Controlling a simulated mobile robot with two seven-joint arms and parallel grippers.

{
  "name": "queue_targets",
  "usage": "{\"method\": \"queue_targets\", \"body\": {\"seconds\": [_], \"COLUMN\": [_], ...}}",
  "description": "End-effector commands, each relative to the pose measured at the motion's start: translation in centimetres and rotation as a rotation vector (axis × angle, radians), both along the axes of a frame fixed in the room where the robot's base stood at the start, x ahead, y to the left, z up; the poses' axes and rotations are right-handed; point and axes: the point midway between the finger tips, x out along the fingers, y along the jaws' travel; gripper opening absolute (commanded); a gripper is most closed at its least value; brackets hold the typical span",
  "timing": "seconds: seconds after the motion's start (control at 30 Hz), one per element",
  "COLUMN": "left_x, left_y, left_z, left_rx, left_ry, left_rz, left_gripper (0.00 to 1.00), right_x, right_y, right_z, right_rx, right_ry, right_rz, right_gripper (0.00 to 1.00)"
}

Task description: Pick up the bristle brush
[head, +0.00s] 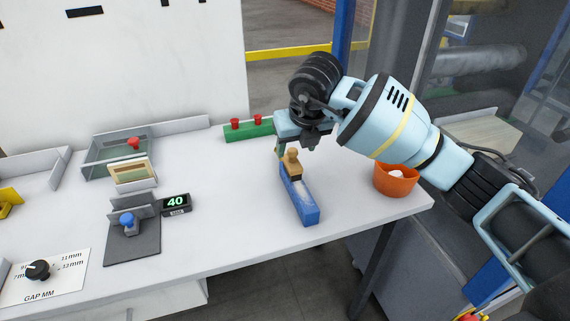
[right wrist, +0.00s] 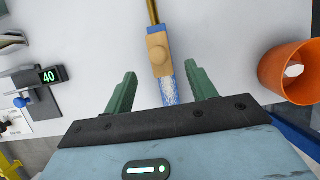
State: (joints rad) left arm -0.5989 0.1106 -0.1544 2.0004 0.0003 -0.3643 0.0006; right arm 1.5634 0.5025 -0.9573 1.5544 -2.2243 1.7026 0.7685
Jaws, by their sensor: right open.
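The wooden part that looks like the bristle brush (head: 292,161) stands at the far end of a long blue block (head: 307,211) on the table. White shows on the block's top. In the right wrist view the tan wooden piece (right wrist: 158,50) has a round knob, with a brass-coloured rod beyond it and white specks below it on the blue. I cannot tell how brush and block join. My right gripper (head: 290,143) is open and empty just behind the brush in the head view. In the wrist view its green fingers (right wrist: 160,85) lie either side of the blue block. My left gripper is not in view.
An orange bowl (head: 396,182) with something white stands to the right. A green box with red buttons (head: 249,130) is behind. A display reading 40 (head: 176,203) and a grey stand with a blue knob (head: 130,235) are left. The table front is clear.

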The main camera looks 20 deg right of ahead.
Motion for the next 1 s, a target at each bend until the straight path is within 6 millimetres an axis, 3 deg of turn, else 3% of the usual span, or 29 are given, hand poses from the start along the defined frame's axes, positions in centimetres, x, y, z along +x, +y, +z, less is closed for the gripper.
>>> {"method": "queue_targets", "body": {"seconds": [0.57, 0.8, 1.0], "left_x": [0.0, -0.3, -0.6], "left_y": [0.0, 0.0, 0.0], "left_z": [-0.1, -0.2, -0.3], "left_rx": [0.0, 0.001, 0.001], "left_ry": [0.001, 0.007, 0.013], "left_rz": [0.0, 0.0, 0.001], "left_gripper": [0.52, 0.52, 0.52], "right_x": [1.2, 2.6, 3.2], "right_y": [0.2, 0.1, 0.1], "right_z": [-2.9, -5.9, -7.1], "right_rx": [0.004, 0.005, 0.005], "right_ry": [0.002, 0.003, 0.0], "right_rz": [0.004, 0.002, 0.004], "right_gripper": [0.56, 0.56, 0.56]}}
